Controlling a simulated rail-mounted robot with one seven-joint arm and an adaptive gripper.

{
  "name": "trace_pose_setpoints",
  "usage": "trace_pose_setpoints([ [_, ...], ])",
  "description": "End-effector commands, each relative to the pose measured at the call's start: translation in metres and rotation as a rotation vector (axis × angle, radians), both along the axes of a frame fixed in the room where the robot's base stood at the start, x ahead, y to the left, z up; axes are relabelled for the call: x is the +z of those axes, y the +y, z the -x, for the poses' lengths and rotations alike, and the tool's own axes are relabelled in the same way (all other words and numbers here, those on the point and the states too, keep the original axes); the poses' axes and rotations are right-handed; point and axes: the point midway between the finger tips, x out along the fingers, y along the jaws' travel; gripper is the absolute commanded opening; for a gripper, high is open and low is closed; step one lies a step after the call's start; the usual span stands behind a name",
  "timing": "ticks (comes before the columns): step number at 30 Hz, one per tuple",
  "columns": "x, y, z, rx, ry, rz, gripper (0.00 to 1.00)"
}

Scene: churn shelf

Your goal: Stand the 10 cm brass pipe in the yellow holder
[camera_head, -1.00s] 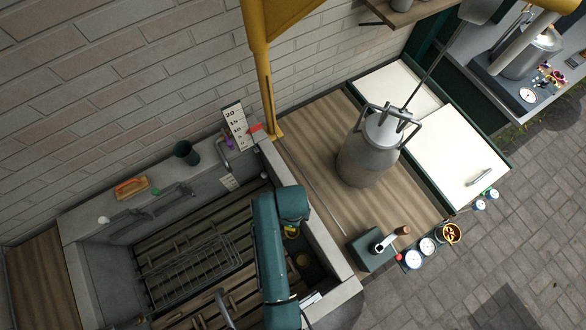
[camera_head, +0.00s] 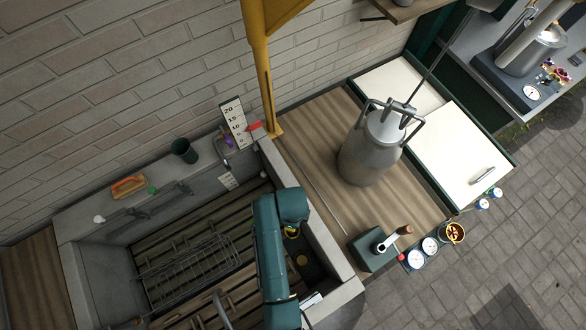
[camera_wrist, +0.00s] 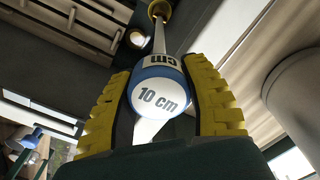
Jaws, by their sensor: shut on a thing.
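My gripper (camera_wrist: 158,72) shows in the wrist view with its two yellow ridged fingers closed around a blue and white round piece marked "10 cm" (camera_wrist: 160,100). A pale narrow shaft runs from this piece up to a yellow round part (camera_wrist: 160,9) at the picture's top edge. I cannot tell whether that part is the yellow holder or belongs to the held piece. In the head view my arm hides most of the gripper, over the right end of the sink. A small yellow bit (camera_head: 291,231) shows beside the arm there.
The slatted sink (camera_head: 165,215) has a wire rack (camera_head: 190,260) and a raised concrete rim. A large metal churn (camera_head: 372,150) and a green box with a crank (camera_head: 375,252) stand on the wooden counter to the right.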

Motion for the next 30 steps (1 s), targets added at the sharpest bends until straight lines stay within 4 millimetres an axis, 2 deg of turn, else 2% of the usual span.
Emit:
trace_pose_setpoints([
  [6,-0.012,0.0,-0.001,0.0,-0.002,0.001,0.07],
  [17,-0.013,0.0,-0.001,0.0,-0.002,0.0,0.07],
  [30,-0.038,0.0,-0.001,0.0,-0.002,0.0,0.07],
])
